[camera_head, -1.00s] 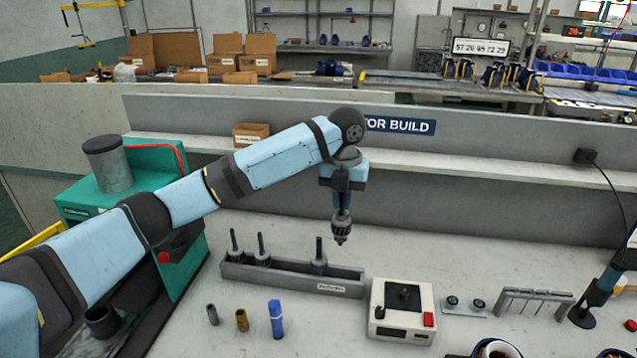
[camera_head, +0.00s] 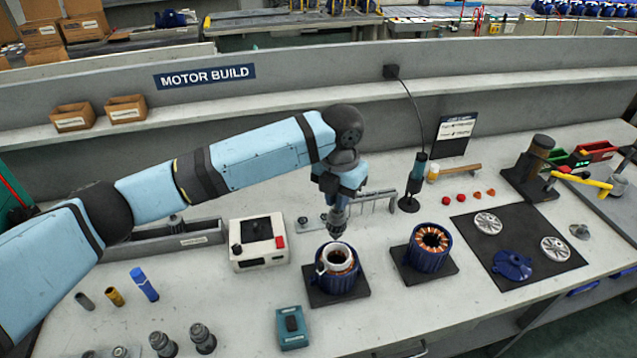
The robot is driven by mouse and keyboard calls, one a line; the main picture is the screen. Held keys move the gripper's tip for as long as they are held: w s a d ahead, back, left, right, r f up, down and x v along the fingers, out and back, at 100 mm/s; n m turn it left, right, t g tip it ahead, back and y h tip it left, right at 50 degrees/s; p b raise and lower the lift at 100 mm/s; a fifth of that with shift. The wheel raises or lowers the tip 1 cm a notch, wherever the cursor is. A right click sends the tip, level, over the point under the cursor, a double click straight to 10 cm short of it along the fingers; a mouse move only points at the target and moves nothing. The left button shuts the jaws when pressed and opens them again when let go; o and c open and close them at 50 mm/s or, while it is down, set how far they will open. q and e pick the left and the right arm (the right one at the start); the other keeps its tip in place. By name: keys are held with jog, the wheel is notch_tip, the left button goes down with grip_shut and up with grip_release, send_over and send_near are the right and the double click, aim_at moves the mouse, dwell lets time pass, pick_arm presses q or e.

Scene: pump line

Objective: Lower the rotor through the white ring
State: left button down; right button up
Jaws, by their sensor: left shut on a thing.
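My left gripper (camera_head: 340,192) points down and is shut on the rotor (camera_head: 338,224), a dark grey part hanging upright below the fingers. The white ring (camera_head: 322,266) sits in the top of the left blue motor housing (camera_head: 338,284), with copper windings inside it. The rotor's lower tip is just above the ring's opening in the picture; whether it is exactly centred or has passed the rim I cannot tell. The housing stands on a dark square pad (camera_head: 315,298). My right gripper is not in view.
A second blue housing (camera_head: 428,255) with copper windings stands to the right. A white box with a red button (camera_head: 257,242) and a teal device (camera_head: 291,328) are nearby. A black mat (camera_head: 482,232) with metal covers lies at the right. A screwdriver stand (camera_head: 410,203) is behind.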

aim_at(339, 223)
pick_arm(q)
jog(key=shift+s+d, duration=0.1)
jog(key=shift+d, duration=0.2)
jog(key=shift+f, duration=0.15)
jog(key=shift+f+b, duration=0.95)
jog(key=shift+b, duration=0.2)
notch_tip(339, 223, down, 2)
jog(key=shift+f+b, duration=0.1)
jog(key=shift+b, duration=1)
jog(key=shift+p, duration=0.5)
jog(key=shift+f, duration=0.55)
jog(key=shift+f, duration=1)
dwell(0.6)
